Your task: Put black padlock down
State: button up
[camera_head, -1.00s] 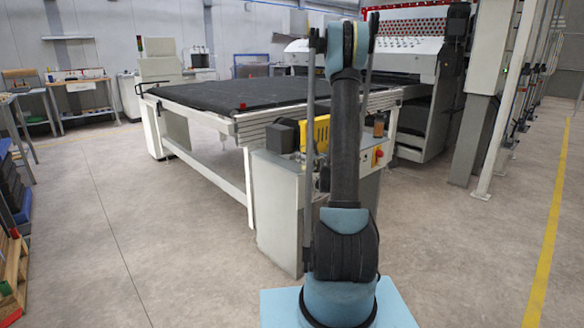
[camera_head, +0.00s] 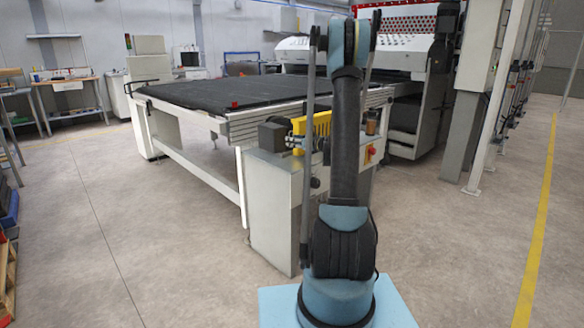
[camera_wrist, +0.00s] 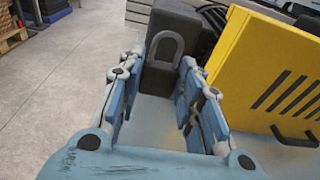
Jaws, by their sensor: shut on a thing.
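The black padlock (camera_wrist: 159,79) is between the blue fingers of my gripper (camera_wrist: 160,72) in the wrist view. Its dark body is gripped and its grey shackle stands upward, away from the palm. My gripper is shut on it. The padlock's lower edge seems to be above a pale grey surface (camera_wrist: 152,109); I cannot tell whether they touch. In the head view my own arm hides the gripper and padlock.
A yellow slotted cover (camera_wrist: 275,75) stands close to the right of my fingers. A dark block (camera_wrist: 183,28) is just behind the padlock. The roller coater's pale cabinet (camera_head: 275,205) stands in front of me, with a black conveyor bed (camera_head: 225,95) beyond. Open floor lies left.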

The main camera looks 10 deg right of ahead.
aim_at(294, 166)
jog(key=shift+f, duration=4.85)
jog(key=o, duration=1.1)
jog(key=shift+o, duration=0.2)
